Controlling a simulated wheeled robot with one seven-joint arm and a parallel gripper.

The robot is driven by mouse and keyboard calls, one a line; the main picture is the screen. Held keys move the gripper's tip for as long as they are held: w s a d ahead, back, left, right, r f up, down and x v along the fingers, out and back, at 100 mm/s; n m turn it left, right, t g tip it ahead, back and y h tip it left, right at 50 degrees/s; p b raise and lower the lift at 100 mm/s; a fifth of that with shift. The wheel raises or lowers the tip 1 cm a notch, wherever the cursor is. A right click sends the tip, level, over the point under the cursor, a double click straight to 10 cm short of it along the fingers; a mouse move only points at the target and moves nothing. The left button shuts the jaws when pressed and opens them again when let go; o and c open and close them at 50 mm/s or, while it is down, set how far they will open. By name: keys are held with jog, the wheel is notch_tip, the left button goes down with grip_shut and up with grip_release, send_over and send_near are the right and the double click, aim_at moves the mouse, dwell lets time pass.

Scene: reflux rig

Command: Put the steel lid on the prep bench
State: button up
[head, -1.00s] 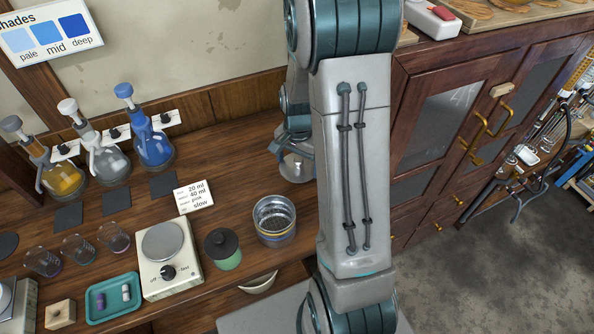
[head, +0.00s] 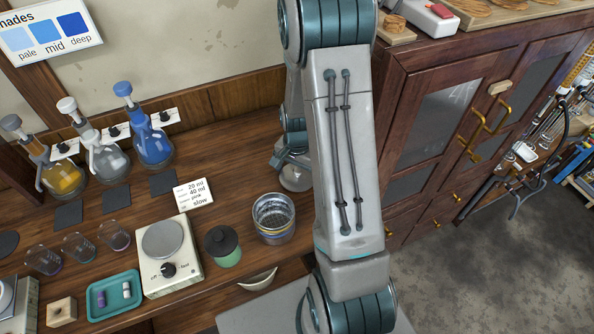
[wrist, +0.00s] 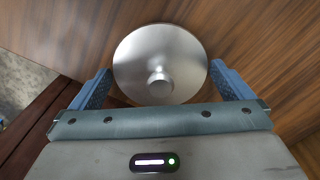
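The steel lid (wrist: 150,50) is a shiny round disc with a small knob, seen from above in the wrist view against brown wood. My gripper (wrist: 160,75) has its two blue fingers spread wide, one at each side of the lid, with a narrow gap to the rim. Nothing is pinched at the knob. In the head view my gripper (head: 292,150) is low over the right part of the prep bench (head: 235,165). A shiny round shape below it is partly hidden by my arm. Whether the lid touches the wood cannot be told.
An open steel pot (head: 274,220) stands nearer, beside a dark-lidded green jar (head: 223,247). A hotplate (head: 168,255), a teal tray (head: 115,296) and several beakers are to the left. Flasks line the back. A dark cabinet (head: 440,120) is at right. Bare wood lies behind the pot.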

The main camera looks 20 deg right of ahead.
aim_at(297, 171)
jog(key=shift+r, duration=0.15)
notch_tip(297, 171, up, 12)
jog(key=s+a+r+n+t, duration=0.1)
jog(key=s+a+r+n, duration=0.3)
jog(key=s, duration=0.4)
jog(key=s+a+r+n+t, duration=0.2)
jog(key=s+a+r+n, duration=0.3)
jog(key=s+r+n, duration=0.2)
jog(key=shift+s+r+t+b, duration=0.3)
jog(key=shift+s+r+b, duration=0.15)
jog(key=shift+s, duration=0.1)
